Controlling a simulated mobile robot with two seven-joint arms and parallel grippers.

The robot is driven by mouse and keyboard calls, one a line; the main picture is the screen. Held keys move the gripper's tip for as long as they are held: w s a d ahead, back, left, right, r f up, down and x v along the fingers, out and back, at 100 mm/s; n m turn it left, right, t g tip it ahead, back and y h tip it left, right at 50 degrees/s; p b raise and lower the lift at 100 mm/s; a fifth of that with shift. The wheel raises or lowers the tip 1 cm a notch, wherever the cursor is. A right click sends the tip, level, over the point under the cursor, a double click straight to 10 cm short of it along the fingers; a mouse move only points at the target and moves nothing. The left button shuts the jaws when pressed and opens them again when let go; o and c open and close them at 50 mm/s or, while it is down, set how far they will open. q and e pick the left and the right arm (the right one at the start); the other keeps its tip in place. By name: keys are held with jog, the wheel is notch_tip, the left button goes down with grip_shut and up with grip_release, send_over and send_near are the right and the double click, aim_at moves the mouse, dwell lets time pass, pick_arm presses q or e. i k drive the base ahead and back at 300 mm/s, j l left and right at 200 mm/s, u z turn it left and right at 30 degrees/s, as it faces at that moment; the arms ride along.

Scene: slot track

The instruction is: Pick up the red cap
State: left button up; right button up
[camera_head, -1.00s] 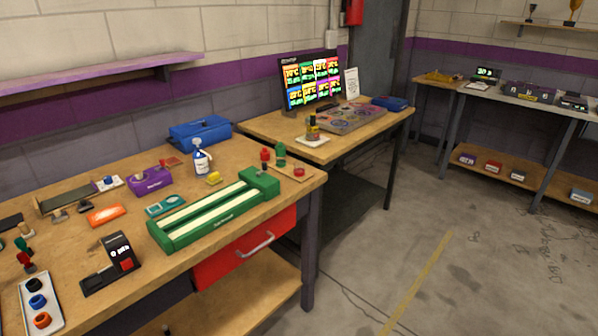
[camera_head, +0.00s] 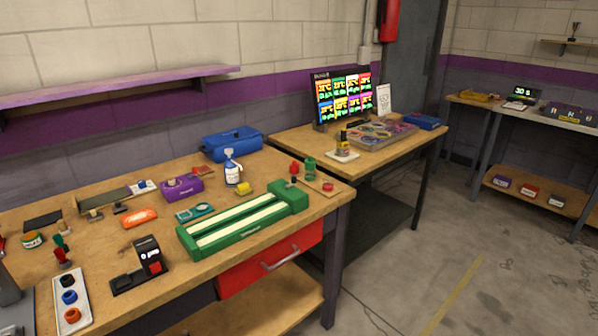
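A small round red cap (camera_head: 327,187) lies on a thin wooden board (camera_head: 315,182) near the right end of the workbench. A red bottle-shaped piece (camera_head: 294,168) and a green one (camera_head: 310,168) stand just left of it, behind the end of the green slot track (camera_head: 240,222). No gripper touches or covers the cap. Neither of my grippers shows in the view.
A white tray with black, blue and orange rings (camera_head: 72,315) and a black device (camera_head: 141,265) occupy the bench's front left. A grey shape cut off at the lower left edge is unclear. Open floor (camera_head: 400,270) lies right of the workbench (camera_head: 165,300).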

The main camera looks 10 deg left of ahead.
aim_at(294, 167)
jog(key=i+l+u, duration=0.25)
jog(key=u, duration=0.2)
jog(key=i+l+u, duration=0.2)
jog(key=u, duration=0.25)
jog(key=i+l, duration=0.15)
jog(key=l, duration=0.2)
jog(key=i+l+u, duration=0.1)
jog(key=l, duration=0.25)
jog(key=i+l, duration=0.15)
jog(key=l, duration=0.2)
jog(key=i+l+u, duration=0.15)
jog(key=l, duration=0.15)
jog(key=i+l, duration=0.1)
jog(key=l, duration=0.3)
